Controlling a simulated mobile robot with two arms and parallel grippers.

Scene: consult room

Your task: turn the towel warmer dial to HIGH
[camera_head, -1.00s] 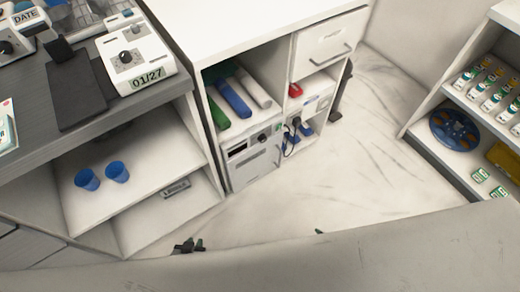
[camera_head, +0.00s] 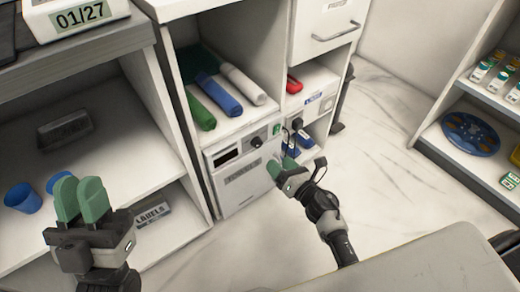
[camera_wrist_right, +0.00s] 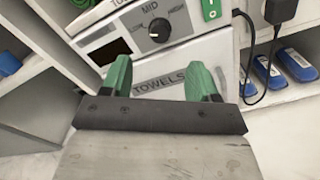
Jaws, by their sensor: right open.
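The towel warmer (camera_head: 232,192) is a white box in the lower left bay of the white cabinet, with a TOWELS label on its door. Its dark round dial (camera_head: 257,142) is on the upper front. In the right wrist view the dial (camera_wrist_right: 159,30) sits among LOW, MID and HIGH markings; its exact setting is hard to read. My right gripper (camera_head: 281,167) is open and empty, in front of the warmer, with its green fingers (camera_wrist_right: 158,78) below the dial and apart from it. My left gripper (camera_head: 80,198) is shut and empty at the left.
Rolled green, blue and white towels (camera_head: 222,95) lie on the shelf above the warmer. A green switch (camera_wrist_right: 211,9) is right of the dial. A black plug and cord (camera_wrist_right: 279,12) hang further right, near blue items (camera_wrist_right: 297,64). Blue cups (camera_head: 22,198) stand on the left shelf.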

